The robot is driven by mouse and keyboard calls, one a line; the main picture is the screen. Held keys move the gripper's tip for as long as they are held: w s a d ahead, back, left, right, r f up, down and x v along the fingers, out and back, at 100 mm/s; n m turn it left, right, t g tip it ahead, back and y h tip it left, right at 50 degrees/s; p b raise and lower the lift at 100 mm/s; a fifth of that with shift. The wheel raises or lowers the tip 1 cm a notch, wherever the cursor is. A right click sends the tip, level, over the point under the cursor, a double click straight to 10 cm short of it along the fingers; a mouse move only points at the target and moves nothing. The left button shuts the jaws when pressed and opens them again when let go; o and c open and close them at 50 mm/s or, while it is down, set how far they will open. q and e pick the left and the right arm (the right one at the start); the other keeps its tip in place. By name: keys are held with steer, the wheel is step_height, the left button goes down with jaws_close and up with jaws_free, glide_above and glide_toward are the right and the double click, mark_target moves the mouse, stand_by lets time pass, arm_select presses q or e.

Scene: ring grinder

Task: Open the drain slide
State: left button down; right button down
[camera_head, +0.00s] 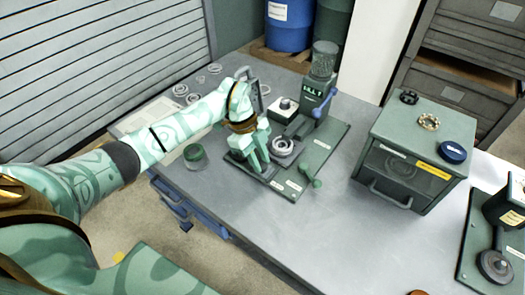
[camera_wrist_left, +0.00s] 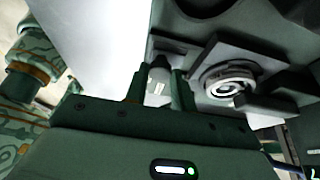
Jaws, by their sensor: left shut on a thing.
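The ring grinder (camera_head: 318,88) stands on a dark green base plate (camera_head: 318,150) on the grey table. A round ringed part (camera_head: 283,147) sits on the plate, and it also shows in the wrist view (camera_wrist_left: 228,82). My left gripper (camera_head: 258,163) reaches down at the plate's left edge, beside the round part. In the wrist view its fingers (camera_wrist_left: 160,88) are shut on a small grey piece (camera_wrist_left: 159,72) with a white mark, which looks like the drain slide's handle. The rest of the slide is hard to make out. My right gripper is not in view.
A drawer cabinet (camera_head: 415,150) with rings on top stands to the right.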

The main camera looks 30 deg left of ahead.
arm_select(q)
steer(key=shift+s+a+r+p, duration=0.15)
steer(key=shift+s+p, duration=0.15)
steer(key=shift+s, duration=0.3)
steer(key=shift+w, duration=0.1)
steer(key=c, duration=1.2)
jaws_free()
steer(key=shift+o, duration=0.2)
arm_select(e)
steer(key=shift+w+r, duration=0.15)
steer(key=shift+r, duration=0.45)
arm_select(q)
steer(key=p+v, duration=0.1)
steer(key=v, duration=1.5)
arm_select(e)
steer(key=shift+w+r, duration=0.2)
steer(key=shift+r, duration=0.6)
